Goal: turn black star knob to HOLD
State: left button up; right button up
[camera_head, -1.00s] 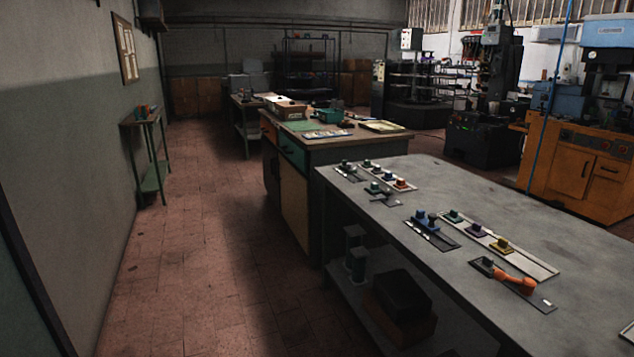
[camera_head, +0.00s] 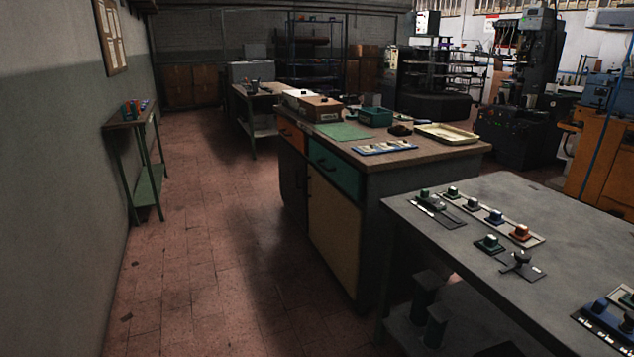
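A black star knob (camera_head: 521,258) sits on a small dark plate on the grey table (camera_head: 456,259) at the lower right. A small pale mark shows on the plate to the right of the knob, but its lettering is too small to read. I cannot tell which position the knob is in. Neither of my grippers is in view.
A wooden-topped cabinet (camera_head: 380,170) adjoins the grey table's far side. The tiled floor (camera_head: 205,260) is clear on the left, beside a narrow wall shelf (camera_head: 130,122).

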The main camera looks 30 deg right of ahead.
aim_at(522, 256)
jog(key=i, duration=1)
jog(key=z, duration=2.1)
